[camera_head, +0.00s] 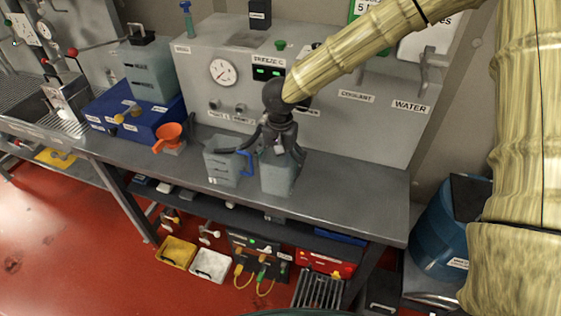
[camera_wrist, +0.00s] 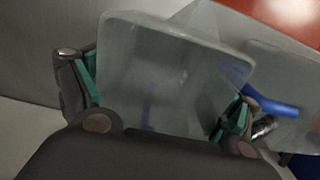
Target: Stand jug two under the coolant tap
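A grey translucent jug (camera_head: 279,176) is on the front part of the bench, below my gripper (camera_head: 277,146). In the wrist view, the jug (camera_wrist: 165,75) fills the space between my green-padded fingers (camera_wrist: 160,108), which lie along both its sides. A second jug (camera_head: 219,168) with a blue handle stands just left of it; its blue handle (camera_wrist: 262,98) shows in the wrist view. I cannot read a number on either jug. The COOLANT label (camera_head: 356,97) is on the grey panel behind, to the right. I cannot make out a tap below it.
A WATER label (camera_head: 409,107) is farther right on the panel. The bench (camera_head: 355,190) is clear right of the jugs. An orange funnel (camera_head: 169,134) and a blue box (camera_head: 130,112) with a large container (camera_head: 151,72) stand to the left. A blue drum (camera_head: 440,225) is beyond the bench's right end.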

